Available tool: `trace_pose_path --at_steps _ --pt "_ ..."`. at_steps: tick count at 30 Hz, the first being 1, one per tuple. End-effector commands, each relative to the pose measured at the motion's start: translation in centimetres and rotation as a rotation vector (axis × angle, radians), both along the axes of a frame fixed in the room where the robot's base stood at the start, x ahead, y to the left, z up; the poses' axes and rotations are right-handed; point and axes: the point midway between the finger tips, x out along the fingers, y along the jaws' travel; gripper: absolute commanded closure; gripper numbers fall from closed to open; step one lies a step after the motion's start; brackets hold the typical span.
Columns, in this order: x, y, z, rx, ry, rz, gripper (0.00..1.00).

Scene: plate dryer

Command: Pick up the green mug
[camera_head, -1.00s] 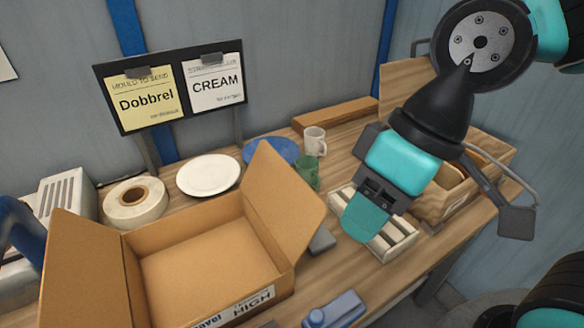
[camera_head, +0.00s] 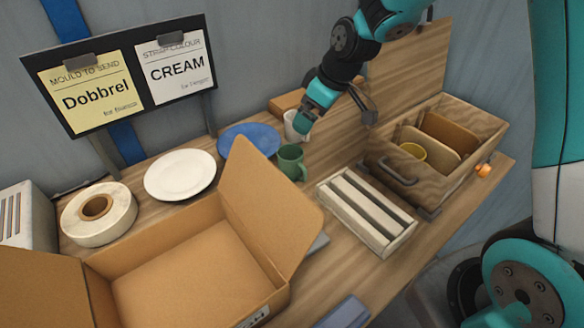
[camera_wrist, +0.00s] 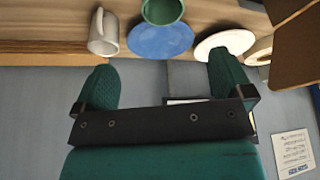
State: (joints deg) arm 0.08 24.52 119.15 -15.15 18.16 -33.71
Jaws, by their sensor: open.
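The green mug (camera_head: 292,161) stands upright on the bench between the cardboard box and the white mug, its handle toward the right. In the wrist view the green mug (camera_wrist: 163,10) shows at the top edge, partly cut off. A white mug (camera_head: 294,126) stands just behind it, also seen in the wrist view (camera_wrist: 104,34). My gripper (camera_head: 303,121) is up by the white mug, covering part of it, behind and above the green mug. In the wrist view my gripper's two fingers (camera_wrist: 163,80) are wide apart with nothing between them.
An open cardboard box (camera_head: 200,262) with a raised flap stands in front. A blue plate (camera_head: 247,138) and white plate (camera_head: 180,175) lie left of the mugs. A slatted rack (camera_head: 366,214) and wooden crate (camera_head: 437,152) are at right. The sign board (camera_head: 122,80) stands behind.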

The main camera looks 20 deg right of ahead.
Motion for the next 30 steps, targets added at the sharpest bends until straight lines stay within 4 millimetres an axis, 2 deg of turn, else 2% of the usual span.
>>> trace_pose_path --at_steps 1,3,12,23,30 --pt "0.3 0.2 -1.7 -0.001 0.001 0.002 0.02" --pt "0.7 0.7 -3.3 0.0 0.001 0.003 0.02" --pt "2.5 2.2 -9.2 0.0 0.003 0.0 0.02" --pt "3.2 2.9 -11.4 0.002 0.003 -0.002 0.02" --pt "3.8 3.8 -15.0 0.001 0.002 -0.001 0.02"
